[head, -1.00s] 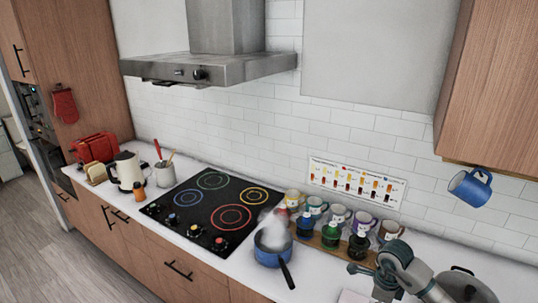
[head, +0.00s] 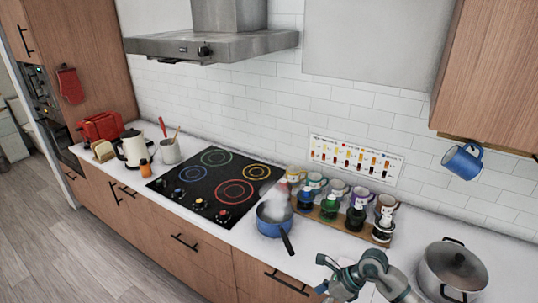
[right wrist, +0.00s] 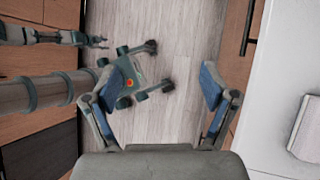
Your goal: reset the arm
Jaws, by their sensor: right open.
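My right arm comes in at the lower right of the head view. Its gripper (head: 322,274) is over the counter's front edge, right of the blue saucepan. In the right wrist view my right gripper (right wrist: 160,84) has its two blue-padded fingers wide apart, with nothing between them. Wooden floor and parts of my own body show beyond the fingers. My left arm does not show in the head view. What looks like my left gripper (right wrist: 97,41) is small at the upper left of the right wrist view; its jaws are too small to read.
A steaming blue saucepan (head: 272,222) stands at the right edge of the black cooktop (head: 200,197). Mugs and bottles stand on a wooden board (head: 345,222) behind. A lidded steel pot (head: 450,275) is at right. A blue mug (head: 462,162) hangs under the cabinet.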

